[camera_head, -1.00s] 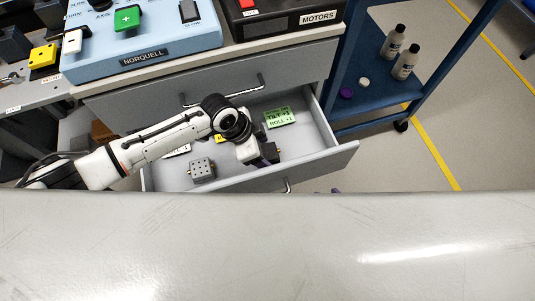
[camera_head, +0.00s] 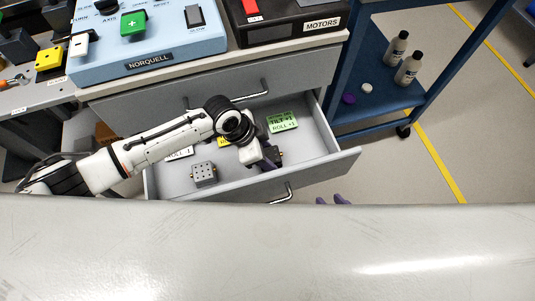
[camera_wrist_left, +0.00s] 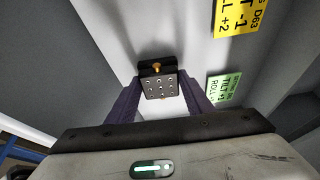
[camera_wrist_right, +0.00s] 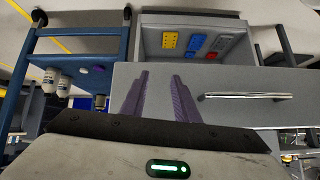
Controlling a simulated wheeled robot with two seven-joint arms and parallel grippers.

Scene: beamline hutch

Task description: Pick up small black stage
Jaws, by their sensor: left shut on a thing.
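The small black stage (camera_wrist_left: 158,86) has a top plate with several holes and a brass knob. In the left wrist view it sits between the purple fingers of my left gripper (camera_wrist_left: 159,80), which is shut on it. In the head view my left gripper (camera_head: 270,163) is inside the open drawer, and the black stage (camera_head: 279,155) is mostly hidden by it. I cannot tell whether the stage touches the drawer floor. My right gripper (camera_wrist_right: 158,78) is open and empty. Its purple fingertips (camera_head: 333,200) show just outside the drawer front.
The open drawer (camera_head: 325,164) also holds a grey block with holes (camera_head: 204,174), a green label (camera_head: 282,121), a yellow label (camera_wrist_left: 240,25) and a white label (camera_head: 180,154). A blue cart (camera_head: 375,110) with bottles stands at right. A blue control box (camera_head: 150,45) sits on the counter above.

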